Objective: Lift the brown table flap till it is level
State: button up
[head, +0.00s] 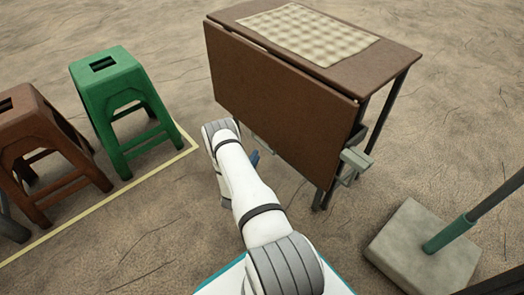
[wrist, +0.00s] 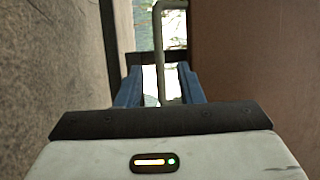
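The brown table flap (head: 275,95) hangs down steeply from the near long edge of the brown table (head: 395,58). My white arm reaches toward its lower left part. Only a blue bit of my gripper (head: 255,158) shows in the head view, close to the flap's lower edge; the arm hides the rest. In the wrist view my gripper (wrist: 160,88) has its two blue fingers apart. A grey-green bent bar (wrist: 173,50) appears between or just beyond them; I cannot tell whether they touch it. A brown panel (wrist: 260,50), apparently the flap, stands close at the right.
A checkered cloth (head: 295,31) lies on the tabletop. A grey-green bracket (head: 353,165) sits at the flap's right end. Green (head: 110,85) and brown (head: 35,135) stools stand left. A grey block with a pole (head: 420,245) stands right. The ground between is mostly clear.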

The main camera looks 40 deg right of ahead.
aim_at(263, 144)
jog(key=b+x, duration=0.2)
jog(key=x, duration=0.5)
jog(key=shift+d+b, duration=0.3)
jog(key=shift+b, duration=0.1)
grip_shut()
jog(key=shift+a, duration=0.1)
